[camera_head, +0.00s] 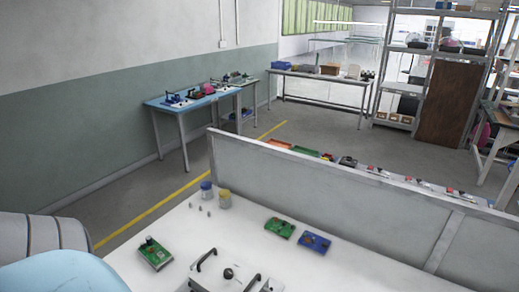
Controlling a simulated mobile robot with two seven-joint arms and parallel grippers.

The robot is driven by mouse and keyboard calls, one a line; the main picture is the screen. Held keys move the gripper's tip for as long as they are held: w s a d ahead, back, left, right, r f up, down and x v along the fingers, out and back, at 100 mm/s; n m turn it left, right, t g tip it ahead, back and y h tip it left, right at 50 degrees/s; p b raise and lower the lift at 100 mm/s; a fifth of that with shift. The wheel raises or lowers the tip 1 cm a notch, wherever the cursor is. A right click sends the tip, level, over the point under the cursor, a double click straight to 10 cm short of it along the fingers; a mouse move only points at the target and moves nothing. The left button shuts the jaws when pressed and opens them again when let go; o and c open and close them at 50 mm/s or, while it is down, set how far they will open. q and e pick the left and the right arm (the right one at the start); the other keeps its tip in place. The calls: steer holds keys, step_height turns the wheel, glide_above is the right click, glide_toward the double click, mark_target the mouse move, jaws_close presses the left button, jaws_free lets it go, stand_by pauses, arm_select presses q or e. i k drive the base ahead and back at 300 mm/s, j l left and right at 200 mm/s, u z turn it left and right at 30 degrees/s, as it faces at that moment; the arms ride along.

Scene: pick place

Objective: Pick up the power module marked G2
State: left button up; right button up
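A green circuit board (155,254) with dark parts on it lies at the left of the white table (370,270). A second green board (279,228) lies near the low grey partition, right of the middle. A blue board (314,242) lies just to its right, a small gap apart. No G2 marking can be read on any of them, so I cannot tell which is the power module. Neither gripper is in view.
A pale case with black handles (229,272) stands at the table's front edge. A grey partition (330,192) closes the table's far side. The table's right part is clear.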

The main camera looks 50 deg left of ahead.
mark_target(152, 252)
steer(key=u, duration=2.4)
steer(key=i+j+u, duration=0.15)
steer(key=i+j, duration=0.25)
steer(key=j, duration=0.2)
steer(key=i+j+u, duration=0.2)
steer(key=i+j, duration=0.2)
steer(key=j, duration=0.15)
